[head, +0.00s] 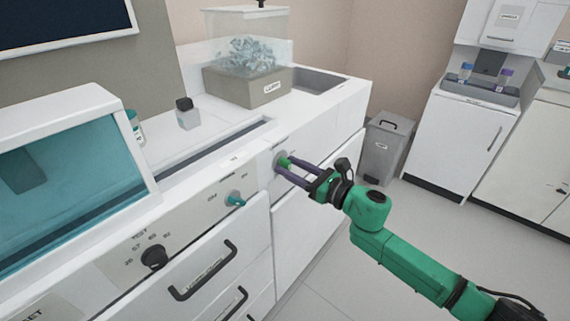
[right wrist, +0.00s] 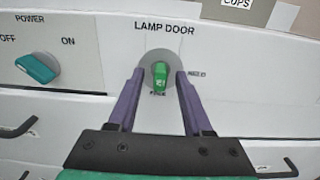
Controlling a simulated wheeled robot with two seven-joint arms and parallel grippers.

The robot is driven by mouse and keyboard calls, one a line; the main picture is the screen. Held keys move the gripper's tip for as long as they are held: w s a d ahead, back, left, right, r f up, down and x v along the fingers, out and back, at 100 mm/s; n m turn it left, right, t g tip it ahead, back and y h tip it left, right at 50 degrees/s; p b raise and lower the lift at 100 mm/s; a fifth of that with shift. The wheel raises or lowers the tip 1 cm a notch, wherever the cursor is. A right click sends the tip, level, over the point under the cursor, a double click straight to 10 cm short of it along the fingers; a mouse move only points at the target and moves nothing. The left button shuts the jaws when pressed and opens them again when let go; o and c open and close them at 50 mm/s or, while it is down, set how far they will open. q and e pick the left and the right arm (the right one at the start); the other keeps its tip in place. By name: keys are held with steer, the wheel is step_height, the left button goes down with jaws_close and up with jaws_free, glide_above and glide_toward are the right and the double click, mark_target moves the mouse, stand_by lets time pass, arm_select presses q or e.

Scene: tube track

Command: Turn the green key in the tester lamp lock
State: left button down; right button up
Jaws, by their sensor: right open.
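The green key (right wrist: 159,77) sits in a round grey lock (right wrist: 149,62) under the words LAMP DOOR in the right wrist view. It stands upright there, and small lettering below and to the right of the lock is hard to read. In the head view the key (head: 284,162) shows on the white counter front. My right gripper (right wrist: 158,72) is open, with one purple finger on each side of the key; I cannot tell whether either finger touches it. In the head view the right gripper (head: 284,167) reaches the panel from the right. My left gripper is not in view.
A teal power knob (right wrist: 38,68) is left of the lock. A black knob (head: 153,257) and drawer handles (head: 203,270) lie lower left. A teal-windowed box (head: 60,180) and a clear-topped bin (head: 247,85) stand on the counter.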

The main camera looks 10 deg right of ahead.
jaws_close()
steer(key=shift+f+n+b, duration=0.15)
steer(key=shift+n+b, duration=0.25)
steer(key=shift+b, duration=0.15)
steer(key=shift+n+b, duration=0.75)
steer(key=shift+n, duration=0.45)
steer(key=shift+n+b, duration=0.7)
steer(key=shift+b, duration=0.15)
steer(key=shift+n+b, duration=0.5)
steer(key=shift+n, duration=0.4)
